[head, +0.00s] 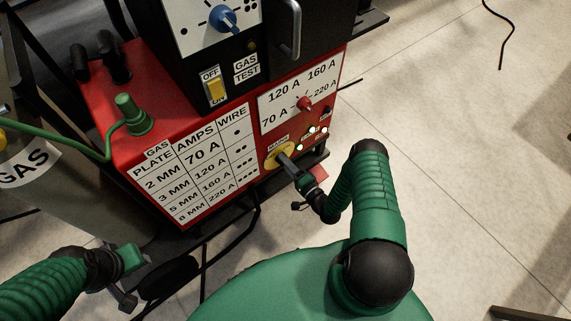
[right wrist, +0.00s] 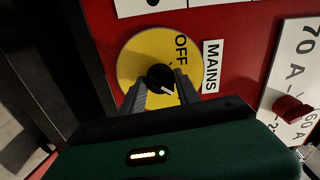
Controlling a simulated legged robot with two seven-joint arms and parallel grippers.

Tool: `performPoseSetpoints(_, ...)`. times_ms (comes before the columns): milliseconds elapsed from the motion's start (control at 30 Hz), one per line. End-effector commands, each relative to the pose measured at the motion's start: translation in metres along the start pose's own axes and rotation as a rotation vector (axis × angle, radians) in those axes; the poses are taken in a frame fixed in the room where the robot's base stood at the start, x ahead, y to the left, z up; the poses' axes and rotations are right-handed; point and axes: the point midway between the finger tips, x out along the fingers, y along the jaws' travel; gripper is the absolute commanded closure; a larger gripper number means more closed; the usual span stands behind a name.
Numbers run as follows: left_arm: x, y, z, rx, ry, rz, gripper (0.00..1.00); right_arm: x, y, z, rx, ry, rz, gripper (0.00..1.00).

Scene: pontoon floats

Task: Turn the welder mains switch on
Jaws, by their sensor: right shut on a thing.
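The mains switch is a black knob (right wrist: 159,75) on a yellow round plate (right wrist: 135,58), beside a white MAINS label (right wrist: 211,66). The word OFF shows on the plate above and right of the knob. A white mark on the knob points down and right in the right wrist view, away from OFF. No ON label is visible. In the head view the yellow plate (head: 270,158) is at the lower front of the red welder (head: 110,80). My right gripper (right wrist: 161,88) is shut on the knob; it also shows in the head view (head: 285,160). My left gripper (head: 126,299) is low at left, away from the switch; its jaw state is unclear.
A red current knob (head: 305,104) and lit lamps (head: 311,129) sit near the switch. A yellow gas test switch (head: 216,90) and blue knob (head: 224,19) are above. A grey gas cylinder (head: 50,195) with a green hose stands left. Floor to the right is mostly clear.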

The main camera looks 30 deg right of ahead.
Motion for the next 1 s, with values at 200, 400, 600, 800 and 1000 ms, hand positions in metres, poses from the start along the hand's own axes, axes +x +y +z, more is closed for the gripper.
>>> performPoseSetpoints(200,0.0042,0.0000,0.0010,0.000,0.000,0.000,0.64,-0.0020,0.0041,-0.0016,0.078,0.004,0.010,1.00)
performPoseSetpoints(400,0.0049,0.0000,0.0012,0.000,0.000,0.000,0.64,-0.0022,0.0040,-0.0017,0.106,0.005,0.011,1.00)
performPoseSetpoints(600,0.0048,0.0000,0.0012,0.000,0.000,0.000,0.64,-0.0023,0.0040,-0.0018,0.110,0.005,0.012,1.00)
performPoseSetpoints(800,0.0049,0.0000,0.0011,0.000,0.000,0.000,0.64,-0.0024,0.0041,-0.0019,0.109,0.005,0.012,0.59)
performPoseSetpoints(1000,0.0047,0.0000,0.0011,0.000,0.000,0.000,0.64,-0.0016,0.0024,-0.0012,0.109,0.003,0.007,0.40)
